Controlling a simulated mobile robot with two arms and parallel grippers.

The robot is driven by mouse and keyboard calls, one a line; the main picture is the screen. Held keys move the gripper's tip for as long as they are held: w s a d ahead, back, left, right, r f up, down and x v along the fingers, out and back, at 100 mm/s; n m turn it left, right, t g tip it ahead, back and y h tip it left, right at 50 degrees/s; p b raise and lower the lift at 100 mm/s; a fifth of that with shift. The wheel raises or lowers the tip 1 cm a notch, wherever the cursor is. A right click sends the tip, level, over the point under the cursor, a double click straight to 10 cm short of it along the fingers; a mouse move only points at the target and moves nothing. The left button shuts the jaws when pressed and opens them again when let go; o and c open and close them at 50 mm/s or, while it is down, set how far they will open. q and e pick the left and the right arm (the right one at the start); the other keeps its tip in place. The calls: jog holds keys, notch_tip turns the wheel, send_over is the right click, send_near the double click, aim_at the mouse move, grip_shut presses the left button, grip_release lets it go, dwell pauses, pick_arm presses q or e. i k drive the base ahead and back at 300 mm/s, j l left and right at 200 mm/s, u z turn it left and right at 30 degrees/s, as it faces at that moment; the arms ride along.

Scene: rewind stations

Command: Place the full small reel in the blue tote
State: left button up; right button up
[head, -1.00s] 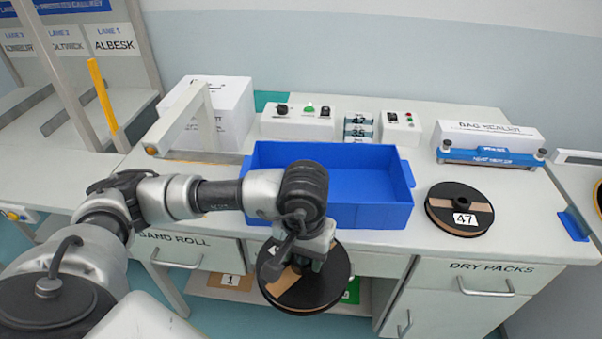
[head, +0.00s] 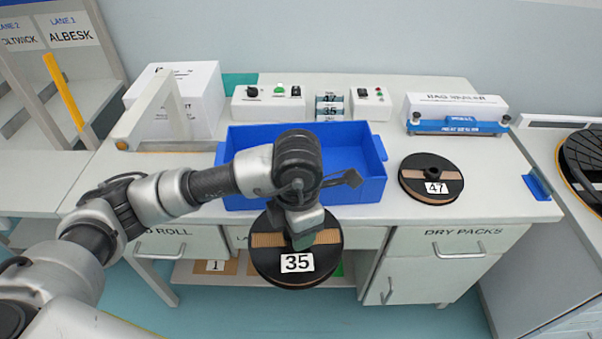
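A black-flanged reel with brown tape and a white label 35 (head: 297,263) hangs from my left gripper (head: 303,236), in front of the table edge and just in front of the blue tote. The gripper is shut on the reel's middle; its fingertips are partly hidden. The blue tote (head: 352,191) stands open on the table, behind my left wrist, which hides part of it. The visible part of its floor is empty. A second black reel with brown tape, labelled 47 (head: 431,179), lies flat on the table right of the tote. My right gripper is not in view.
A bag sealer (head: 457,115) stands at the back right, a white box (head: 186,97) at the back left. Control boxes (head: 268,103) and a small stack marked 47 and 35 (head: 329,106) are behind the tote. A large black reel (head: 588,160) is at far right.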

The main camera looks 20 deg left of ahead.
aim_at(333, 172)
jog(key=i, duration=1)
